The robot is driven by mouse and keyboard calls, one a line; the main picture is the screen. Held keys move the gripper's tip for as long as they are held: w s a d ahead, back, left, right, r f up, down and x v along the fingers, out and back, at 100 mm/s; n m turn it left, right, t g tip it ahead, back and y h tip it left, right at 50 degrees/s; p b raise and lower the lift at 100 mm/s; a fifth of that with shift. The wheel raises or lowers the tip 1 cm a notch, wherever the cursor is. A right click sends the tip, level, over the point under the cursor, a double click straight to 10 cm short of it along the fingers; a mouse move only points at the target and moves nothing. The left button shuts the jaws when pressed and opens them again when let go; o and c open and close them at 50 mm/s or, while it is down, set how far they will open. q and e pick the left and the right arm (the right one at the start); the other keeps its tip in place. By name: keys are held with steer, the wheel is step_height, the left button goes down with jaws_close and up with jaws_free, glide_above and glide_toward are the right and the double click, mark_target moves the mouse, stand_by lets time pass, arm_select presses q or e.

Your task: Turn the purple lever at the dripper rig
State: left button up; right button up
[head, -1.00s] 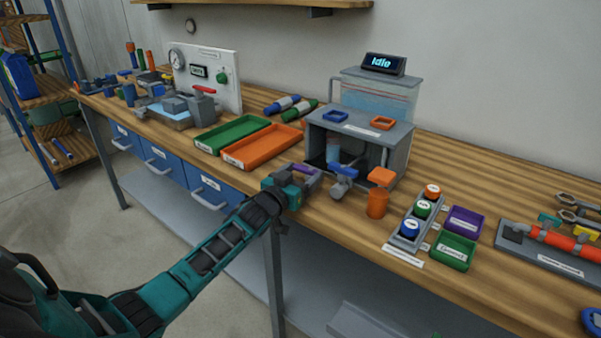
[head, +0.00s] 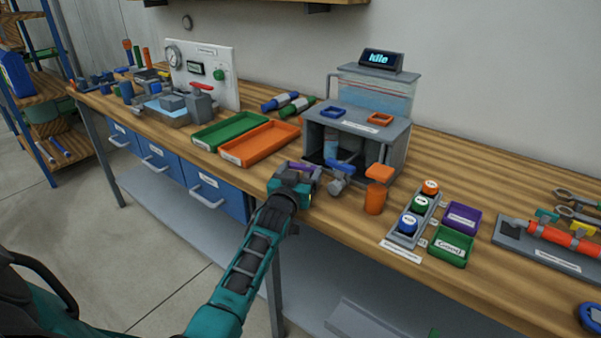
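The dripper rig is a grey open-fronted box (head: 404,150) on the bench, with a clear tank behind it and a display reading "Idle". A small part of the purple lever (head: 301,167) shows at the rig's front left; the rest is hidden by my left gripper. My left gripper (head: 306,174) is right at the lever, its fingers by it. I cannot tell whether they touch it or are closed on it. A blue lever (head: 340,165) on a grey valve sits just right of it. My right gripper is not in view.
An orange cylinder with a flat orange top (head: 375,197) stands right of the valves. A button strip (head: 405,230) and purple and green trays (head: 452,246) lie further right. An orange tray (head: 260,143) and a green tray (head: 229,131) lie to the left.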

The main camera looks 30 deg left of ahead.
arm_select(q)
steer(key=o, duration=0.4)
steer(key=shift+c, duration=0.2)
steer(key=p+v, duration=0.1)
steer(key=v, duration=1.2)
steer(key=shift+a+r, duration=0.1)
